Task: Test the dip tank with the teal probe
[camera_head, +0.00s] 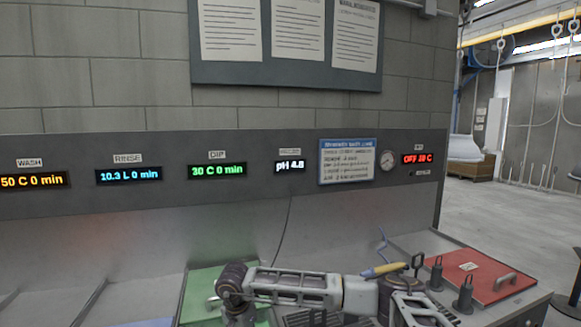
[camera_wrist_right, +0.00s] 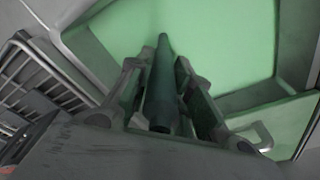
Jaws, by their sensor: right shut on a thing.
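My right gripper (camera_wrist_right: 160,78) is shut on the teal probe (camera_wrist_right: 162,95), a dark tapered rod, in the right wrist view. The probe's narrow end points away from the camera over the pale green dip tank (camera_wrist_right: 225,45). I cannot tell whether its tip touches anything. In the head view my right arm reaches leftward across the bench to the green tank (camera_head: 200,285), and its end is cut off by the bottom edge. The DIP display (camera_head: 217,170) reads 30 C 0 min. The pH display (camera_head: 289,166) reads 4.8. My left gripper is out of view.
A red lid (camera_head: 470,272) with a handle lies at the right. Black handles (camera_head: 464,294) stand beside it. A yellow-handled tool (camera_head: 383,270) with a blue coiled cord lies behind my arm. A metal handle (camera_wrist_right: 264,136) and a grey rack (camera_wrist_right: 45,75) flank the gripper.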

